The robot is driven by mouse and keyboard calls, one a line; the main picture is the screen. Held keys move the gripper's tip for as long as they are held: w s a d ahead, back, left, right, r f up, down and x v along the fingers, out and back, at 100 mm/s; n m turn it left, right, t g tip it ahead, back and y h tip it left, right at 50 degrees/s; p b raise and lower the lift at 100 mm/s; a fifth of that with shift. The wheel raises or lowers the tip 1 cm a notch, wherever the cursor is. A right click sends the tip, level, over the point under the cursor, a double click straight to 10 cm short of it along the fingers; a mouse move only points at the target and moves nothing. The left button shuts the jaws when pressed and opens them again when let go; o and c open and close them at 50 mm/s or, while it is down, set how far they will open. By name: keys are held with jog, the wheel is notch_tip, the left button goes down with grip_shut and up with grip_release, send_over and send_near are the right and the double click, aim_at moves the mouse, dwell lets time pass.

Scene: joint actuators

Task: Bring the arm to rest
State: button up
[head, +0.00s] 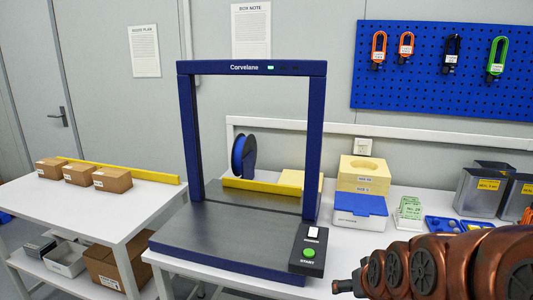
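My arm (452,268) reaches in from the lower right edge in the head view, with copper-coloured joints and dark round caps. It lies low in front of the right part of the bench. At its left end is a small dark part, which seems to be my gripper (345,286). It is too small and partly hidden to show its fingers, and I see nothing held there. It appears just right of and below the black control box (309,250) in the picture; I cannot tell the real distance.
A blue arch machine (190,135) stands on the white bench (345,246). Behind my arm are a blue-lidded box (360,205), foam blocks (364,174), a blue tray (440,223) and grey bins (478,192). Three cartons (79,174) sit on the left table (115,213).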

jog(key=s+a+r+g+p, duration=0.1)
jog(key=s+g+p, duration=0.2)
jog(key=s, duration=0.7)
jog(key=shift+s+a+r+g, duration=0.3)
jog(key=shift+s+r+g, duration=0.1)
jog(key=shift+g, duration=0.1)
jog(key=s+r+g+p, duration=0.1)
jog(key=s, duration=0.4)
jog(key=s+r+g+p, duration=0.1)
jog(key=s+g, duration=0.1)
jog(key=s, duration=0.3)
jog(key=s+r+g+p, duration=0.1)
jog(key=s+g+p, duration=0.1)
jog(key=s, duration=0.3)
jog(key=shift+s+a+r, duration=0.1)
jog(key=shift+s+r, duration=0.2)
jog(key=shift+s, duration=0.05)
